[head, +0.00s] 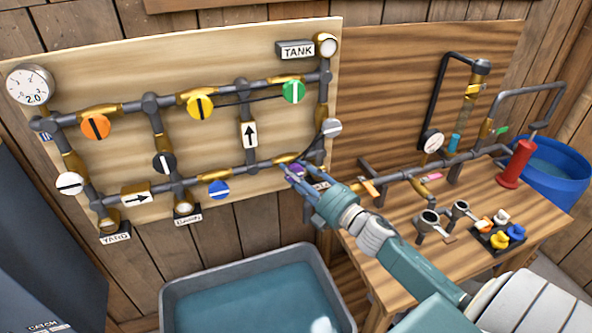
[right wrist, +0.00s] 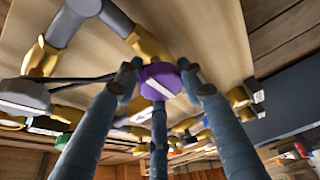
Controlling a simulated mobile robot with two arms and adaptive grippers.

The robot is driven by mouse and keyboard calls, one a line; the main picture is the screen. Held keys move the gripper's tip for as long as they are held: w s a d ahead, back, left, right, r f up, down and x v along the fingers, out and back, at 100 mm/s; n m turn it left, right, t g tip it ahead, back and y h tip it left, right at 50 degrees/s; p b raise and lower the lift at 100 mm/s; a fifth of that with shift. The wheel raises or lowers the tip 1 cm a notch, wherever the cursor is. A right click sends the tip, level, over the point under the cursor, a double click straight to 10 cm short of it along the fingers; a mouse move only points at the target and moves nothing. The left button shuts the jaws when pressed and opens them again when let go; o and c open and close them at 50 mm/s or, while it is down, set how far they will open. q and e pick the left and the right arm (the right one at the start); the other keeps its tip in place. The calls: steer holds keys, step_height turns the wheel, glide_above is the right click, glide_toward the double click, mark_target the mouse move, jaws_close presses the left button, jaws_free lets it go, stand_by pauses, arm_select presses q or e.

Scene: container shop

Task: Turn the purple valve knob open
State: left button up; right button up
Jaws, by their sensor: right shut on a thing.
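The purple valve knob (head: 294,169) is on the lower right of the pipe board, mostly hidden by my fingers in the head view. In the right wrist view the purple knob (right wrist: 161,78) shows a white stripe, slightly slanted in that picture. My right gripper (head: 289,174) reaches it from the lower right. In the right wrist view its blue fingers (right wrist: 159,92) are around the knob, left, right and below, shut on it. My left gripper is not in view.
Orange (head: 96,127), yellow (head: 200,106), green (head: 293,91) and blue (head: 219,189) knobs sit on the same board. A grey water tub (head: 170,300) stands below. A wooden bench (head: 400,245) with pipes, a red cylinder (head: 517,165) and small parts is at the right.

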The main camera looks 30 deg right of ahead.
steer(key=shift+a, duration=0.15)
steer(key=o, duration=1.1)
steer(key=shift+a, duration=0.1)
steer(key=s, duration=0.4)
steer(key=s+d, duration=0.1)
steer(key=s, duration=0.6)
steer(key=shift+s+d+f, duration=0.35)
steer(key=shift+d+f, duration=0.05)
steer(key=shift+f, duration=0.1)
